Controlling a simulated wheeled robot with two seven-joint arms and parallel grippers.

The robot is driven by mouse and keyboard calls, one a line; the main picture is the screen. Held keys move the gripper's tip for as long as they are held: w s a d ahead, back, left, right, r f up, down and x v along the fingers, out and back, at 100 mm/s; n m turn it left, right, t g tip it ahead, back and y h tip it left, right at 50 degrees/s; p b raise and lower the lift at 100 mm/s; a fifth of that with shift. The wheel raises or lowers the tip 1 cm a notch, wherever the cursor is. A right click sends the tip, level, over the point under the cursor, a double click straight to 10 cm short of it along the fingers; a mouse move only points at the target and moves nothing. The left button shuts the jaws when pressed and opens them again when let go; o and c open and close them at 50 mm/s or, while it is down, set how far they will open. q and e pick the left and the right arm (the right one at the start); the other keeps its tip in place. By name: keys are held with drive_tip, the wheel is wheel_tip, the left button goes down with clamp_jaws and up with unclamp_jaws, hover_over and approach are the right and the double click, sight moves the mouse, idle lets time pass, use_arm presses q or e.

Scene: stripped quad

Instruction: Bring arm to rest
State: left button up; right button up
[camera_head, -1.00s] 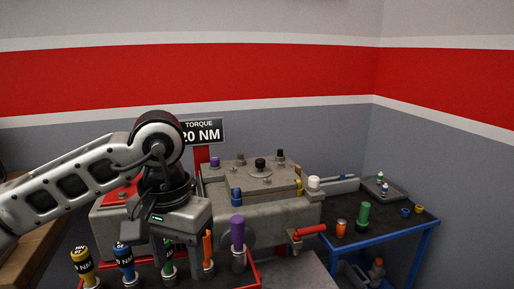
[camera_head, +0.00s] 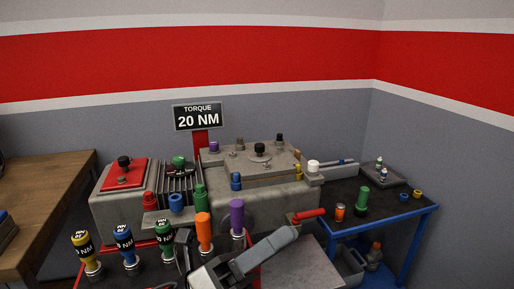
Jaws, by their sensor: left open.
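My left gripper (camera_head: 212,268) is low in the head view, cut off by the bottom edge, in front of the red-edged tool rack. It is open and I see nothing held in it. A grey bar with a rounded end (camera_head: 272,248) slants up to the right beside it; I cannot tell whether it is part of my arm. The rest of my left arm is out of frame. My right gripper is not in view.
Torque tools with yellow (camera_head: 82,243), blue (camera_head: 124,240), green (camera_head: 165,236), orange (camera_head: 203,230) and purple (camera_head: 237,216) grips stand close to the gripper. Behind is a grey engine block (camera_head: 270,202). A blue-framed cart (camera_head: 385,222) stands right, a wooden bench (camera_head: 45,195) left.

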use_arm(q)
drive_tip(key=w+a+f+n+t+y, duration=0.2)
drive_tip(key=a+f+n+t+y, duration=0.45)
drive_tip(key=n, duration=0.75)
drive_tip(key=w+a+f+n+t+y, duration=0.1)
drive_tip(key=a+f+n+t+y, duration=0.3)
drive_tip(key=f+n+y, duration=0.75)
drive_tip(key=s+a+f+n+g+y, duration=0.1)
drive_tip(key=s+a+f+n+g, duration=0.2)
drive_tip(key=s+f+n, duration=0.2)
drive_tip(key=s+a+f+n+g+y, duration=0.1)
drive_tip(key=s+a+f+n+g, duration=0.2)
drive_tip(key=s+f+n, duration=0.2)
wheel_tip(320, 180, down, 5)
drive_tip(key=n, duration=0.2)
drive_tip(key=shift+s+n+g, duration=0.3)
drive_tip(key=shift+n+g, duration=0.05)
drive_tip(key=shift+a+r, duration=0.1)
